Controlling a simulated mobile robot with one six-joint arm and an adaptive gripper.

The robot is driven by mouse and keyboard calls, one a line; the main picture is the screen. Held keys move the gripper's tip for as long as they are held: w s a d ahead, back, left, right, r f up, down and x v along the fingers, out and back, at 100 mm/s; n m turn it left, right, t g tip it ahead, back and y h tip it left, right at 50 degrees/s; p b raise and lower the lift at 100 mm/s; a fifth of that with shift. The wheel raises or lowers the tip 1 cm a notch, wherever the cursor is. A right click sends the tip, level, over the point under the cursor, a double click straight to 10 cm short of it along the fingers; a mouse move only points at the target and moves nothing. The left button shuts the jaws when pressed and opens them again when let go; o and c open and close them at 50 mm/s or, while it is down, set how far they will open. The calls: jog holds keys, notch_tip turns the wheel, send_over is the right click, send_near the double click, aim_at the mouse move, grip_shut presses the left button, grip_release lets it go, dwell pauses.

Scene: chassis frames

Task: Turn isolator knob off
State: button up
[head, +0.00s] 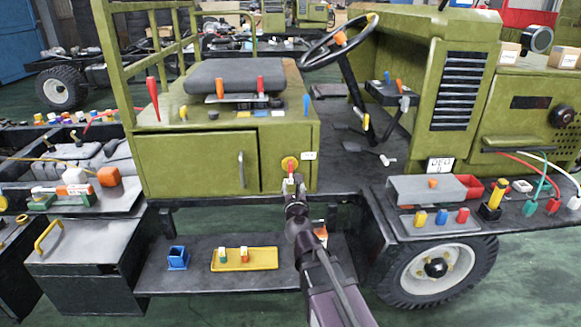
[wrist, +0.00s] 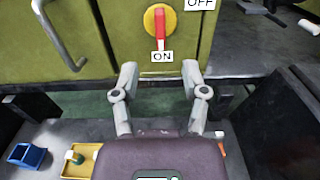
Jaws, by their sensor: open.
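The isolator knob is a red handle on a round yellow plate on the green seat-box panel; it shows in the wrist view (wrist: 160,26) and in the head view (head: 290,165). The red handle points down, toward an "ON" label (wrist: 162,57). An "OFF" label (wrist: 200,4) is to the upper right of the knob. My gripper (wrist: 160,72) is open and empty, with its fingers spread below the knob and apart from it. In the head view my gripper (head: 293,183) is just below the knob and overlaps its lower part.
A grey door handle (wrist: 62,36) is left of the knob. Below are a yellow tray (head: 245,259) with small blocks and a blue holder (head: 178,258). The steering wheel (head: 340,42) and coloured levers are above. A front wheel (head: 437,268) is at the right.

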aim_at(291, 167)
jog(key=w, duration=1.3)
jog(key=shift+a, duration=0.25)
jog(key=shift+s, duration=0.1)
grip_shut()
